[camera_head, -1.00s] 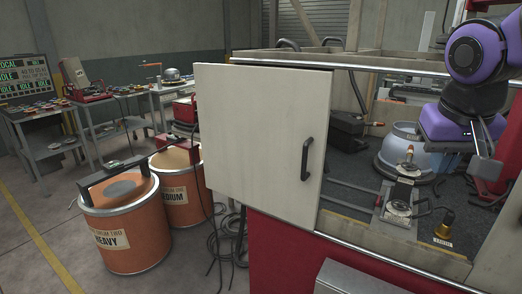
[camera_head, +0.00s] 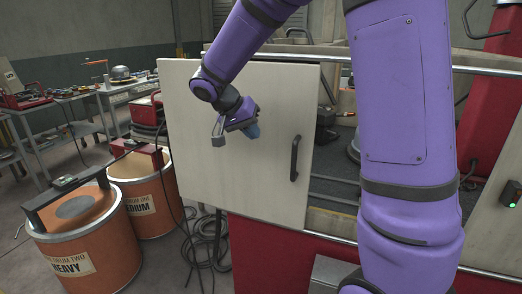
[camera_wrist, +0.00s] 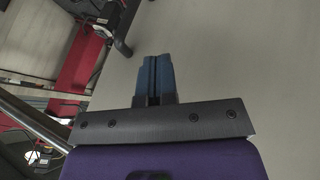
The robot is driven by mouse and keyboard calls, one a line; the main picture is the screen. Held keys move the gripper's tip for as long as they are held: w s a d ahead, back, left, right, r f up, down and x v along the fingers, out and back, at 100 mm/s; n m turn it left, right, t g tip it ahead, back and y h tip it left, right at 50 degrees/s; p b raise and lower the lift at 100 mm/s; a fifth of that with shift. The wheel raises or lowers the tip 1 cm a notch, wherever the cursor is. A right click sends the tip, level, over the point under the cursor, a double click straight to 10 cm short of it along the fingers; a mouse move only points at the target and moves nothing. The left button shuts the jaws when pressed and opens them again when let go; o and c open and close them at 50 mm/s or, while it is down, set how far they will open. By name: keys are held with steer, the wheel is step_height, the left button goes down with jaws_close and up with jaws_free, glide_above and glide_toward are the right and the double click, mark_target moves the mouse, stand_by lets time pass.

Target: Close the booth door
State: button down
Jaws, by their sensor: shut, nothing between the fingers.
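The booth door is a flat cream panel (camera_head: 230,190) in the head view, with a dark upright handle (camera_head: 295,158) near its right edge. Booth interior shows to the right of the panel, partly hidden by my arm. My gripper (camera_head: 253,131) is in front of the panel's upper middle, left of the handle; whether it touches the panel cannot be told. In the wrist view, my gripper's blue fingers (camera_wrist: 156,75) are together and empty against the pale panel (camera_wrist: 240,65). A dark bar (camera_wrist: 124,35) there may be the handle.
Orange drums (camera_head: 90,240) stand left of the door, with loose cables (camera_head: 205,250) on the floor beside them. A metal rail (camera_head: 340,60) runs along the booth top. A red post (camera_head: 488,90) stands at right. Workbenches (camera_head: 110,90) are at back left.

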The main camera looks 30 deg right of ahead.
glide_toward(284, 153)
steer(key=shift+s+d+f, duration=0.4)
steer(key=shift+s+f, duration=0.45)
steer(key=shift+s+d+f, duration=0.35)
steer(key=shift+s+f, duration=0.45)
steer(key=shift+s+d+f, duration=0.4)
steer(key=shift+s+f, duration=0.45)
